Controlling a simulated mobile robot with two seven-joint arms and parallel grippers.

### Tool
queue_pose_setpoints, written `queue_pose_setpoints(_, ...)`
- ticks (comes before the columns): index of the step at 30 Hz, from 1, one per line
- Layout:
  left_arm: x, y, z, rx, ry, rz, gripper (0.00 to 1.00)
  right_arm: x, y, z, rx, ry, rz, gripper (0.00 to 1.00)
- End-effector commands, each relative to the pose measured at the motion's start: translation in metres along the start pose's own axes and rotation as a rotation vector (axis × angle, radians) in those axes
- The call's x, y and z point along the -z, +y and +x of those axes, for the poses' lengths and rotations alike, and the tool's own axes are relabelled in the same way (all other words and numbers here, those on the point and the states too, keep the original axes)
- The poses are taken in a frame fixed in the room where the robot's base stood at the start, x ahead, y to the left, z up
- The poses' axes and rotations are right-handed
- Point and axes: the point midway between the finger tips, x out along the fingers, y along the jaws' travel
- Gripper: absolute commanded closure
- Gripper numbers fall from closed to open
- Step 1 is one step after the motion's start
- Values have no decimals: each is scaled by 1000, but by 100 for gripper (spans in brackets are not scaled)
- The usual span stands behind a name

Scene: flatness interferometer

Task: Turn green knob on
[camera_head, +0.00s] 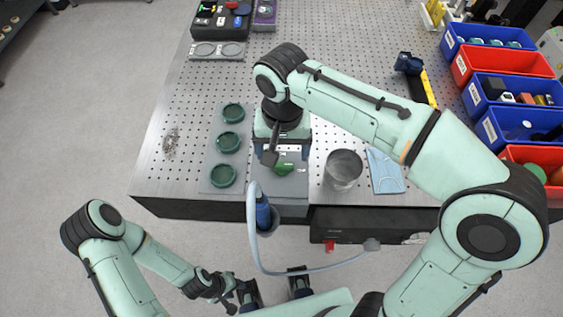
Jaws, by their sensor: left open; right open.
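A green part (284,169), which looks like the green knob, shows on a grey device at the front edge of the perforated table. It is partly covered by my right gripper. My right gripper (284,155) points down from above, open, with its fingers to either side just above the green part. I cannot tell whether it touches it. The knob's on or off position cannot be made out. My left gripper (273,288) is open and empty, low in front of the table and away from the device.
Several green round dishes (229,143) lie on a grey strip to the left. A metal beaker (343,169) and a blue cloth (384,171) are right of the device. Blue and red bins (505,62) line the right side.

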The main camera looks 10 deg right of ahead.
Motion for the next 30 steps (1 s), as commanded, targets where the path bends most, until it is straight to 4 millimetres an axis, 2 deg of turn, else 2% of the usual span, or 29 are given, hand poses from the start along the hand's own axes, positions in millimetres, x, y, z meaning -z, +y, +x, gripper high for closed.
queue_pose_setpoints(1,0,-2,4,1,-1,-1,57,-1,1,14,-3,-4,0,15)
queue_pose_setpoints(3,-1,-3,7,1,-2,-1,57,-1,1,28,-4,-4,0,15)
queue_pose_setpoints(9,-1,-4,11,1,-4,-1,57,0,0,56,-2,-1,0,15)
queue_pose_setpoints(15,-1,-5,12,1,-4,-1,57,0,0,67,0,1,0,15)
queue_pose_setpoints(23,-1,-5,12,1,-4,-1,57,0,0,68,0,1,0,15)
queue_pose_setpoints(28,-1,-5,12,1,-4,-1,57,0,0,68,0,1,0,70)
queue_pose_setpoints(30,-1,-5,12,1,-4,-1,57,0,0,68,0,1,0,71)
